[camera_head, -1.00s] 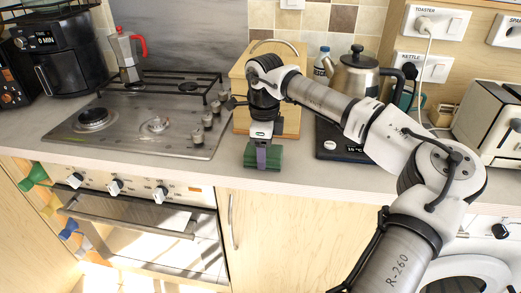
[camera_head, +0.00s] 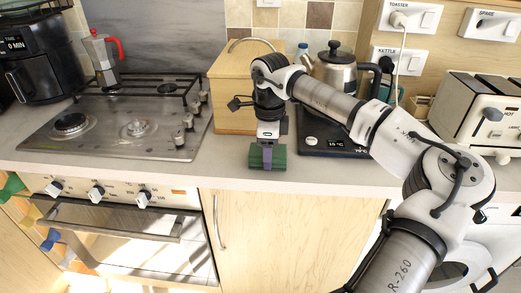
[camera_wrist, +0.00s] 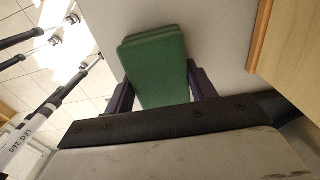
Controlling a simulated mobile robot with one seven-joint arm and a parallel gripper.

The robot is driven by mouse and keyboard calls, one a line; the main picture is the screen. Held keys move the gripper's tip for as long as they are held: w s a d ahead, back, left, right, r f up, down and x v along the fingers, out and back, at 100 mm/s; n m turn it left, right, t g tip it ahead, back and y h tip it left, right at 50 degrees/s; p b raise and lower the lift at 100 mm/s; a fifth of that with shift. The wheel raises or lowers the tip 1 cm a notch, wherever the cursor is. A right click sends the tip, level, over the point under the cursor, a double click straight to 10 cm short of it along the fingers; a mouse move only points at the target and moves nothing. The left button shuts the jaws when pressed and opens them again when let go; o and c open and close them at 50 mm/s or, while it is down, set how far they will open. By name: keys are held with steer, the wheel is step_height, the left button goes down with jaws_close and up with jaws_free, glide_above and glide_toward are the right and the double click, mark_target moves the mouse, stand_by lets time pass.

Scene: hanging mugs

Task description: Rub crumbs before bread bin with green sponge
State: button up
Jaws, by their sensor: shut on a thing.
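The green sponge (camera_head: 279,158) is at the front edge of the countertop, before the bread bin. My gripper (camera_head: 267,160) points down and is shut on it. In the wrist view the sponge (camera_wrist: 155,65) sits between the two dark fingers (camera_wrist: 163,88), over the pale counter. The wooden bread bin (camera_head: 232,92) stands behind my gripper, partly hidden by my arm. I cannot make out any crumbs. I cannot tell whether the sponge presses on the counter.
The gas hob (camera_head: 120,115) lies to the left, with a moka pot (camera_head: 103,60) at its back. A kettle (camera_head: 337,70) on a dark base is to the right, and a toaster (camera_head: 478,110) is farther right. The counter's front edge is close to the sponge.

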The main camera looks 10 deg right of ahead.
steer(key=shift+s+d+f, duration=0.15)
steer(key=shift+s+d, duration=0.1)
steer(key=shift+d, duration=0.4)
steer(key=shift+r+p, duration=0.5)
steer(key=shift+r, duration=0.3)
steer(key=shift+r, duration=0.1)
steer(key=shift+r+p, duration=0.95)
steer(key=shift+r, duration=0.45)
steer(key=shift+r, duration=0.1)
steer(key=shift+r+p, duration=1.4)
steer(key=shift+r, duration=0.5)
